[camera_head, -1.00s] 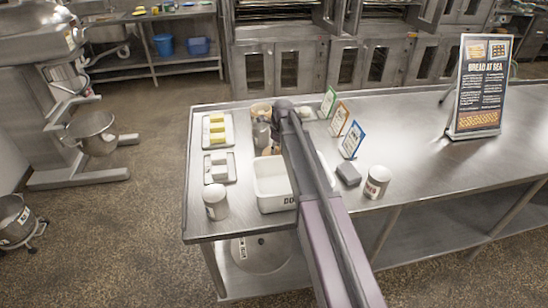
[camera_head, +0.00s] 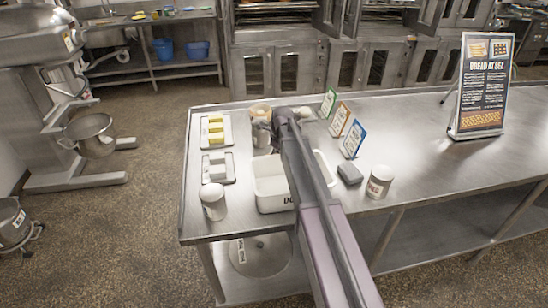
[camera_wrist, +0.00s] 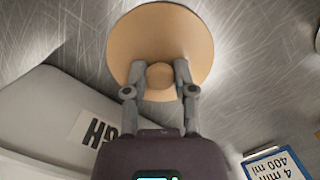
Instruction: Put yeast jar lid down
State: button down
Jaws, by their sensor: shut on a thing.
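The lid (camera_wrist: 160,38), a round tan disc with a small knob, is in the wrist view. My gripper (camera_wrist: 159,78) is shut on its knob. The lid shows over the bare metal counter, beside the white dough tub; I cannot tell whether it touches the counter. The lid is not clear there. I cannot tell which container is the yeast jar; a white jar (camera_head: 213,203) stands at the front left and another labelled jar (camera_head: 380,182) at the right.
The white tub (camera_head: 270,199) stands below my arm. Two trays with blocks, one yellow (camera_head: 216,130) and one pale (camera_head: 218,167), lie at the left. Coloured cards (camera_head: 353,140) and a grey block (camera_head: 349,174) stand right of my arm. The counter's right side has free room before a sign (camera_head: 482,85).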

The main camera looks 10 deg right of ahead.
jog(key=shift+f, duration=0.2)
jog(key=shift+c, duration=2.2)
grip_release()
jog(key=shift+r, duration=0.1)
jog(key=shift+r, duration=0.15)
notch_tip(320, 180, up, 12)
jog(key=s+d+p, duration=0.1)
jog(key=p, duration=1.1)
jog(key=shift+s+d, duration=0.15)
